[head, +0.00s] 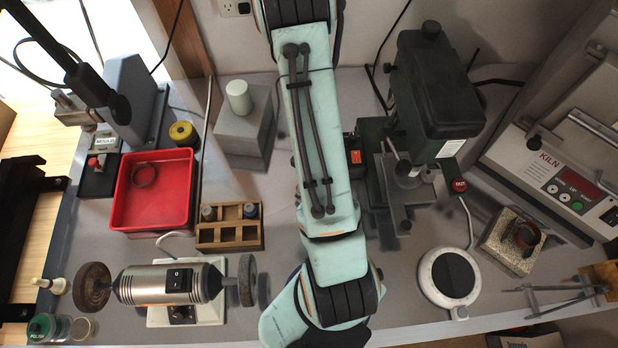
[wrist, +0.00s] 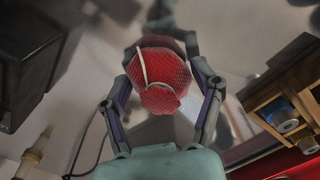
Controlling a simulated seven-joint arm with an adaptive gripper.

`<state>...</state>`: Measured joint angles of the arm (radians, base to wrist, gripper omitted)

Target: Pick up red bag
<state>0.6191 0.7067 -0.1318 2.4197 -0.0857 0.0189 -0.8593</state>
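The red bag (wrist: 163,84) shows in the wrist view as a rounded, red, mesh-textured bundle with a pale strap or cord across it. It lies between the two fingers of my gripper (wrist: 160,50), one finger along each side. The fingers look very near its sides, but I cannot tell whether both press on it or whether it is lifted. In the head view my arm covers the area, so neither the bag nor the fingertips show there.
A wooden holder (head: 229,237) and a red tray (head: 122,214) stand left of my arm. A green drill press (head: 380,133) stands close on the right. A bench grinder (head: 165,284) is front left. A round white-rimmed plate (head: 427,283) and the kiln (head: 540,160) are right.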

